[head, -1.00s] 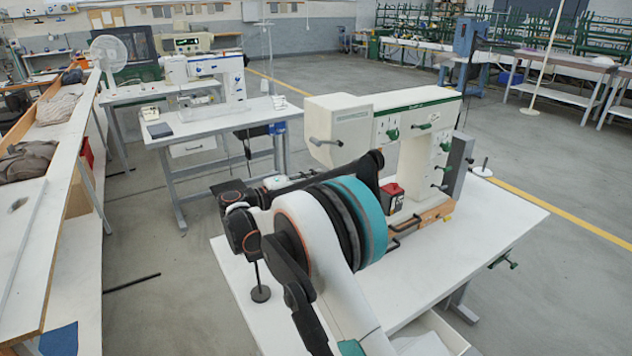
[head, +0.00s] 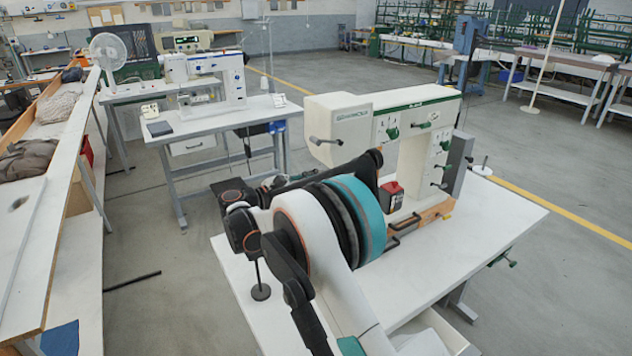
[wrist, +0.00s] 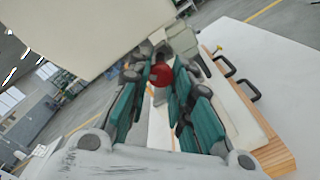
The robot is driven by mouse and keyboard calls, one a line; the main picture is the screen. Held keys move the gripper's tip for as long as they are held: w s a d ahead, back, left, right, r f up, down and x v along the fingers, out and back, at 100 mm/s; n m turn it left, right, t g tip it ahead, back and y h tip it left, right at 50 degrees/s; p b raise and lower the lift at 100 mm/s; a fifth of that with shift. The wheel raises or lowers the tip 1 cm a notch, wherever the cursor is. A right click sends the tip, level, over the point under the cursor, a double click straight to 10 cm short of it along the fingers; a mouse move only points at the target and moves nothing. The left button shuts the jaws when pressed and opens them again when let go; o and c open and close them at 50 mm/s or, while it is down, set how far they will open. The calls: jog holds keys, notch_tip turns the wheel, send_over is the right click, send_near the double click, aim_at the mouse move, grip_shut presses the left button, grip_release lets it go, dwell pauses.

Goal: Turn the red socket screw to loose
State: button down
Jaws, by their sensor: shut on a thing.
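In the wrist view my gripper (wrist: 158,80) points under the pale head of the press, with a teal-padded finger on each side. The red socket screw (wrist: 161,75) shows as a small round red part between the far ends of the fingers. The fingers are closed on it. Its turned angle cannot be read at this size. In the head view my own arm hides the gripper and the screw. The white eyelet press (head: 415,110) stands on the white table, with several green and dark handles on its side.
A red and black box (head: 391,196) stands by the wooden base (head: 434,212) of the press. The right part of the white table (head: 480,235) is clear.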

dwell(0.4)
jog(key=c, duration=1.4)
grip_release()
jog(key=shift+c, duration=0.2)
jog(key=shift+a, duration=0.15)
jog(key=v, duration=1.1)
jog(key=shift+s+a, duration=0.25)
jog(key=shift+s, duration=0.05)
